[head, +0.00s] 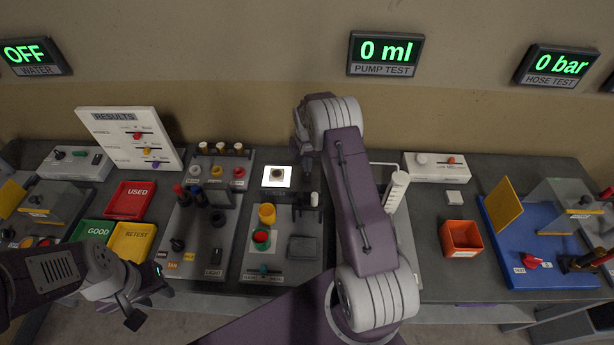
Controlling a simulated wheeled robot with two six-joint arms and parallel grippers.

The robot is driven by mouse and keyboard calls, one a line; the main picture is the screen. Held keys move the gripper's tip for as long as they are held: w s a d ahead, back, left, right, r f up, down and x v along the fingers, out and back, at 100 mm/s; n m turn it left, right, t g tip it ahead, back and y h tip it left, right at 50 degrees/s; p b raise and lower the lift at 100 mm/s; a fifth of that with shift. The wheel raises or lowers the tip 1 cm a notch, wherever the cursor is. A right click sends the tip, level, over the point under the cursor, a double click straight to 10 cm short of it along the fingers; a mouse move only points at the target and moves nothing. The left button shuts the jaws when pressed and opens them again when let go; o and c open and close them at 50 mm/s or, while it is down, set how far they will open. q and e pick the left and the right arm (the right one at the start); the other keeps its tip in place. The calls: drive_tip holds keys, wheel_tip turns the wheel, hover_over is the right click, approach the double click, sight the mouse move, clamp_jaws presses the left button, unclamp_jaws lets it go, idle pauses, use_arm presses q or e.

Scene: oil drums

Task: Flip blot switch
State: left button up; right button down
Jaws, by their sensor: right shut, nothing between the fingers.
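I cannot tell for sure which control is the blot switch. A lit white square (277,177) with a dark blot lies at the back of the bench. A grey panel (254,240) in front of it carries a small teal-knobbed switch (263,269) at its front edge, whose label is too small to read. My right gripper (308,172) is shut and empty, pointing down just right of the lit square; its tips are small and partly unclear. My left gripper (150,304) is open and empty at the bench's front edge, below the yellow tray.
Red (130,199), green (93,232) and yellow (130,241) trays stand at the left. A panel with knobs marked LIGHT (213,272) stands beside the teal-switch panel. An orange bin (461,238) is at the right.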

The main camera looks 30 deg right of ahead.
wheel_tip(320, 180, up, 5)
drive_tip(key=p, duration=0.2)
drive_tip(key=shift+f+p, duration=0.1)
drive_tip(key=shift+p, duration=0.3)
wheel_tip(320, 180, up, 6)
drive_tip(key=n+t+b, duration=0.1)
drive_tip(key=b, duration=0.1)
hover_over(305, 175)
drive_tip(key=w+a, duration=0.2)
drive_tip(key=a, duration=0.1)
drive_tip(key=s+a+r+n+b, duration=0.1)
drive_tip(key=s+a+r+b, duration=0.1)
drive_tip(key=s+a+r, duration=0.3)
drive_tip(key=s+a+f+n, duration=0.2)
drive_tip(key=s+a+f, duration=0.1)
drive_tip(key=s, duration=0.8)
drive_tip(key=s+a+f+n+g+y+b, duration=0.1)
drive_tip(key=s+a+f+n, duration=0.1)
drive_tip(key=s, duration=1)
drive_tip(key=shift+a+f, duration=0.4)
drive_tip(key=shift+a, duration=0.5)
